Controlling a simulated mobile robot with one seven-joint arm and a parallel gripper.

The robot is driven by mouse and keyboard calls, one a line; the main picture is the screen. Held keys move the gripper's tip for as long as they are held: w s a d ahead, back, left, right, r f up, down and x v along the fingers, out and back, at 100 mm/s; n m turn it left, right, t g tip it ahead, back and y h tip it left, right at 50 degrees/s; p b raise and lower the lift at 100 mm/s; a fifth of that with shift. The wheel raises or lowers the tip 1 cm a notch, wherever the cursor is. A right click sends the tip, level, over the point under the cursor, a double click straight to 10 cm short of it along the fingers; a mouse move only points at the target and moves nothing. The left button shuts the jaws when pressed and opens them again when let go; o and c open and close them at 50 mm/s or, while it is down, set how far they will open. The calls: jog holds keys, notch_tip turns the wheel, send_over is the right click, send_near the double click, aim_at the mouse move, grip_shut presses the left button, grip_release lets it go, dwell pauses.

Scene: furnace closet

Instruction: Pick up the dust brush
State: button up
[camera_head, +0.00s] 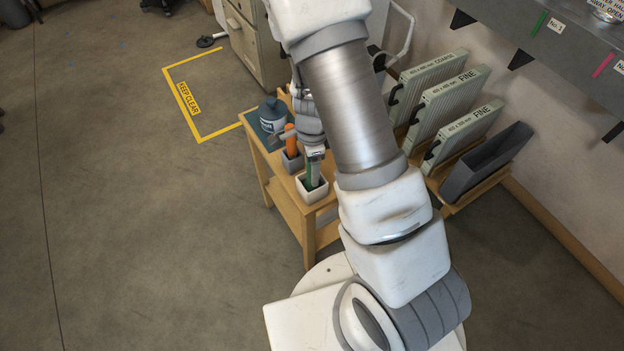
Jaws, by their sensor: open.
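My gripper (314,153) is small in view, partly covered by my own arm, over the front end of a small wooden table (303,222). It is open, just above a white square pot (313,193) with an upright green item (313,174) in it. An orange-handled item (291,142) stands in a grey pot (292,162) just behind. I cannot tell for sure which of these is the dust brush. Whether the fingers are around the green item or only above it is also unclear.
A blue-grey jug (272,114) stands on the table's far left. Pleated filters (451,108) and a dark grey bin (487,160) stand on a low rack at right. A metal shelf (566,40) overhangs there. The left floor is open, with a yellow keep-clear marking (182,93).

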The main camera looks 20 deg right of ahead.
jog(key=shift+f, duration=0.95)
grip_shut()
jog(key=shift+r, duration=0.15)
notch_tip(320, 180, up, 10)
jog(key=p, duration=0.3)
